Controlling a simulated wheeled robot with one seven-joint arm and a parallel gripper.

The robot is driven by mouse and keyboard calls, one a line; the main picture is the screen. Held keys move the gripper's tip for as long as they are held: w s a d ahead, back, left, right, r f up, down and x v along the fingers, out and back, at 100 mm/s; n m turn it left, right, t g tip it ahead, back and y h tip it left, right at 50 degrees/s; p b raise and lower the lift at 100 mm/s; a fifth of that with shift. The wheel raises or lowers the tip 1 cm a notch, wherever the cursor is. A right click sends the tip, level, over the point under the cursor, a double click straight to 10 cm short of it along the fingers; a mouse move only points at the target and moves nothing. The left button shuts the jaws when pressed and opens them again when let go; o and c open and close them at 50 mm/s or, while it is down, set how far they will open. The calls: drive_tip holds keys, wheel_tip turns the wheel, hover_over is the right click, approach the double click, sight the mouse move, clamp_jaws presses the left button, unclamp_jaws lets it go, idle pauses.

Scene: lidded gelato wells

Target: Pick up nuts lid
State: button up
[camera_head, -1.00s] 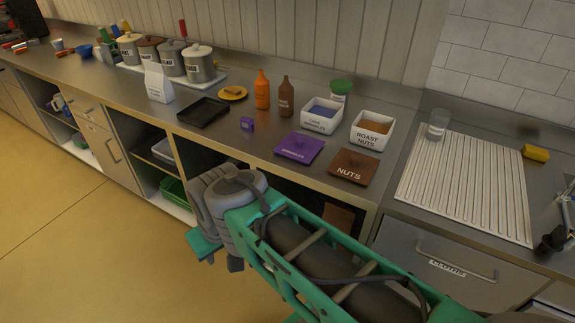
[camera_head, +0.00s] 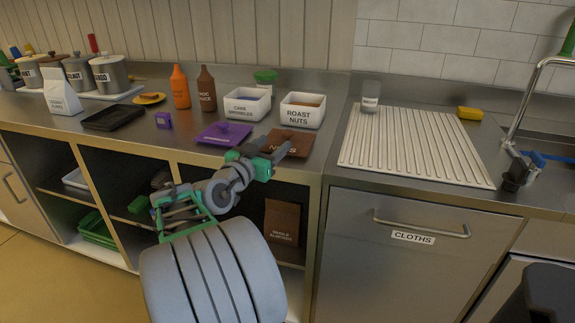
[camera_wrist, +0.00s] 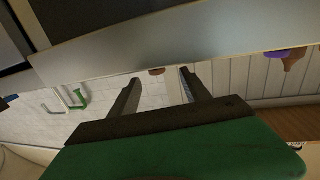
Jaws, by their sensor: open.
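The nuts lid (camera_head: 303,140) is a brown square lying flat on the steel counter, in front of the white roast nuts tub (camera_head: 302,109). In the head view my gripper (camera_head: 278,153) is at the counter's front edge and overlaps the lid's front left part, hiding some of its label. I cannot tell the height gap between them. In the wrist view the two dark fingers of my gripper (camera_wrist: 160,85) are spread apart with nothing between them. Small brown and purple things show near the counter edge there, too cut off to name surely.
The purple sprinkles lid (camera_head: 222,134) lies just left of the nuts lid. The cake sprinkles tub (camera_head: 247,104) and two sauce bottles (camera_head: 206,88) stand behind. A ribbed white drainer (camera_head: 415,147) is at the right. Open shelves are below the counter.

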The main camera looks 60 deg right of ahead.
sight(285, 135)
drive_tip(key=d, duration=0.5)
drive_tip(key=s+d, duration=0.1)
drive_tip(key=d, duration=0.2)
drive_tip(key=shift+r, duration=0.3)
drive_tip(key=shift+a, duration=0.15)
clamp_jaws()
